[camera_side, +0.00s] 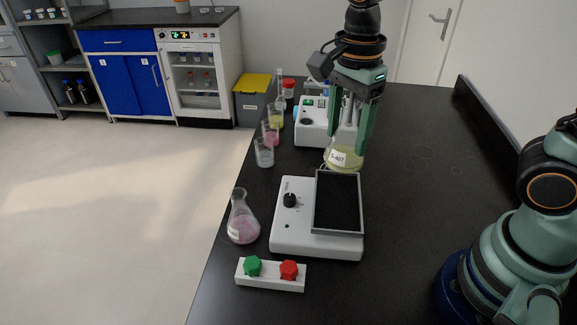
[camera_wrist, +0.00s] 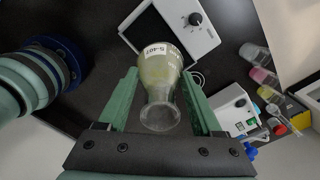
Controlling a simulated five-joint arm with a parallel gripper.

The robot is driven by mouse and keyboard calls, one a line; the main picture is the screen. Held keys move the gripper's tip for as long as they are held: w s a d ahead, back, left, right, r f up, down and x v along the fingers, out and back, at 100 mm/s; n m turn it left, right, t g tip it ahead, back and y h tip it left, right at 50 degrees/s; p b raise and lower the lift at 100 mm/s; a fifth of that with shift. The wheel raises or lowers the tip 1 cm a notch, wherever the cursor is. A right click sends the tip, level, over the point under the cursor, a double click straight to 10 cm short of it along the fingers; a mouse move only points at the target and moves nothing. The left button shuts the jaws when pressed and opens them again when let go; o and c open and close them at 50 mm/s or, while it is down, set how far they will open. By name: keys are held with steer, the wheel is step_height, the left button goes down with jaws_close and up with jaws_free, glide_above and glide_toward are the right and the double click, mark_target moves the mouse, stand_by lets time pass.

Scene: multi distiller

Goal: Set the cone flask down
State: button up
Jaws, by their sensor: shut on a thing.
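My gripper (camera_side: 358,135) is shut on a cone flask (camera_side: 344,158) with yellow-green liquid and a white label. The flask hangs upright behind the far edge of a white device with a framed black platform (camera_side: 338,203). In the wrist view the flask (camera_wrist: 157,75) sits between the green fingers of my gripper (camera_wrist: 162,95), its mouth toward the camera. Its base overlaps the platform's edge in the picture; I cannot tell its exact height. A second cone flask (camera_side: 242,222) with pink liquid stands on the black table, left of the white device.
A white block with green and red knobs (camera_side: 270,274) lies in front. Several beakers (camera_side: 264,153) with coloured liquids line the table's left edge. Another white device (camera_side: 311,122) stands behind the held flask. The table's right side (camera_side: 425,150) is clear.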

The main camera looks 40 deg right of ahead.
step_height(320, 180, down, 10)
steer(key=shift+r, duration=0.1)
stand_by(0.4)
steer(key=o, duration=1.5)
